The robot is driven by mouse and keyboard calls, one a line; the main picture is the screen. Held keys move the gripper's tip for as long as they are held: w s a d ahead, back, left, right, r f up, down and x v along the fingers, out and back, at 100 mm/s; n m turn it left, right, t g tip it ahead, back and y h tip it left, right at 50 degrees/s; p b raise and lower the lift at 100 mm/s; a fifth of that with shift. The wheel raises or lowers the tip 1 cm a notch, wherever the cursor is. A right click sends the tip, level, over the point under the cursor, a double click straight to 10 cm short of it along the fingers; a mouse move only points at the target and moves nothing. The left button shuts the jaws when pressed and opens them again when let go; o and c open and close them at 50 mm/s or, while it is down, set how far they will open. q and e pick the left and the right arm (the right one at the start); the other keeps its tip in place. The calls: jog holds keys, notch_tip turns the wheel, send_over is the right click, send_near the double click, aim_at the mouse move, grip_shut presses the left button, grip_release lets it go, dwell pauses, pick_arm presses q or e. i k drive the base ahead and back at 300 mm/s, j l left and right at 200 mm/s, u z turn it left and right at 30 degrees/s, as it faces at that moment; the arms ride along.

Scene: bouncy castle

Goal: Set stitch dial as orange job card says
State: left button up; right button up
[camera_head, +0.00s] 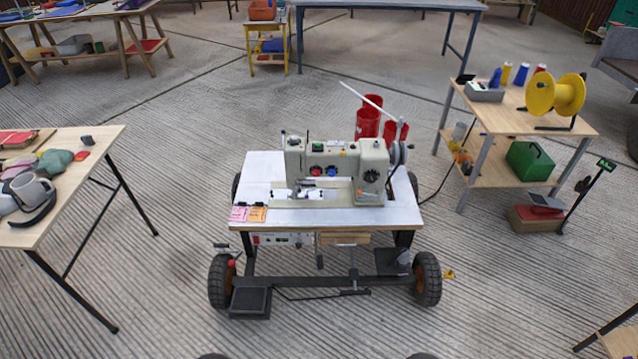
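A pale sewing machine (338,150) stands on a white-topped wheeled cart (285,172) in the middle of the view. A dark round dial (371,175) is on the right of its front face; its marks are too small to read. A red knob (316,171) and a blue knob (332,171) sit further left on the machine. An orange job card (257,214) lies at the table's front left edge, beside a pink card (239,213). The writing on both is too small to read. Neither of my grippers shows.
A shelf trolley (505,118) with a yellow reel (555,94) stands at the right. A pedal (250,301) sits low at the cart's front. The ribbed floor before the cart is mostly clear.

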aim_at(371, 178)
jog(key=i+j, duration=0.2)
jog(key=z, duration=0.4)
jog(key=j+z, duration=0.15)
jog(key=z, duration=0.3)
jog(key=i+j+z, duration=0.1)
jog(key=z, duration=0.7)
